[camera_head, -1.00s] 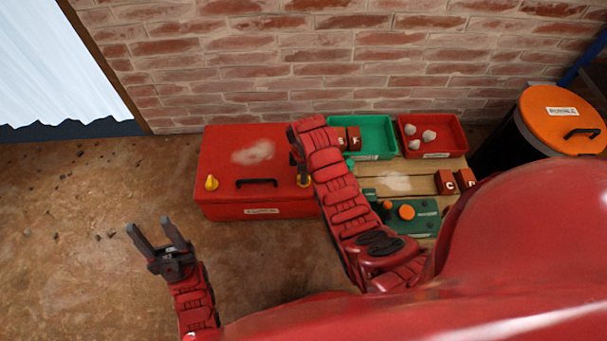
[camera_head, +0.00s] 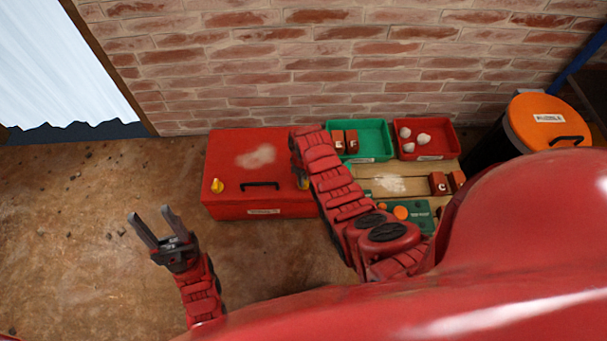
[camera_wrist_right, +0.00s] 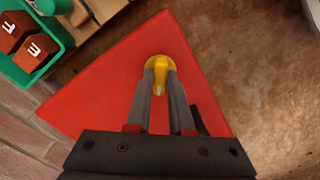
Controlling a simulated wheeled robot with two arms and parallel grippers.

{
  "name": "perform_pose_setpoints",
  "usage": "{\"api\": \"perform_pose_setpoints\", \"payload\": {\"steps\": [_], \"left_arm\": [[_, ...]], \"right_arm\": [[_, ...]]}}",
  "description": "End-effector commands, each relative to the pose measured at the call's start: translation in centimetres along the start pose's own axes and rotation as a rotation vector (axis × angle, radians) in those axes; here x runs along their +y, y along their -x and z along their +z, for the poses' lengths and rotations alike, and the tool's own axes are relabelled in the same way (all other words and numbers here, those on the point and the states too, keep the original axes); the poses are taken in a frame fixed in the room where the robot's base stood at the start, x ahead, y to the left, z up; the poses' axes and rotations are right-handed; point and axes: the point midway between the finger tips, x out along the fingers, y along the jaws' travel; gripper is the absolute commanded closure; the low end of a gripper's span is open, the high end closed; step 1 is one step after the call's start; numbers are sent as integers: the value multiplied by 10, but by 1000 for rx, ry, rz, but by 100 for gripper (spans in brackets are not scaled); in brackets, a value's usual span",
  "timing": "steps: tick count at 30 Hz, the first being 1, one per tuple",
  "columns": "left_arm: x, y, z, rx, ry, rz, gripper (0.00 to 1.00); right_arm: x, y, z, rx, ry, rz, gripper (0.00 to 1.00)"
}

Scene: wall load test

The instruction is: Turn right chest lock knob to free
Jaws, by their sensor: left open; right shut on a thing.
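The red chest (camera_head: 225,165) stands by the brick wall, its lid closed. Its left yellow knob (camera_head: 217,186) and black handle (camera_head: 260,184) show on the lid near the front edge. The right yellow knob (camera_head: 303,183) is mostly hidden by my right arm in the head view. In the right wrist view the right knob (camera_wrist_right: 158,63) sits between the fingertips of my right gripper (camera_wrist_right: 159,80), which is shut on it. My left gripper (camera_head: 157,228) is open and empty above the floor, left of and in front of the chest.
A green tray (camera_head: 375,135) with red lettered blocks and a red tray (camera_head: 440,143) with pale lumps stand right of the chest, by a wooden board (camera_head: 400,171). An orange-lidded drum (camera_head: 535,117) stands at far right.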

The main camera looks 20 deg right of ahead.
Motion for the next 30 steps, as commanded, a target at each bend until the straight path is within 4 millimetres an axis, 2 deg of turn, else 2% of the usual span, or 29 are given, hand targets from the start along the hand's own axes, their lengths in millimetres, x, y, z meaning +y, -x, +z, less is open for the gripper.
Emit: {"api": "perform_pose_setpoints", "payload": {"steps": [1,12,21,30], "left_arm": [[0,-8,-1,0,0,0,50],[-1,-26,-4,0,0,0,50],[-2,-34,-6,0,0,0,50],[-2,-38,-6,0,0,0,50]], "right_arm": [[0,4,0,0,-44,-1,100],[0,2,1,-4,-395,-1,100],[0,2,0,-1,-658,0,100],[0,0,1,-1,-840,0,100]]}}
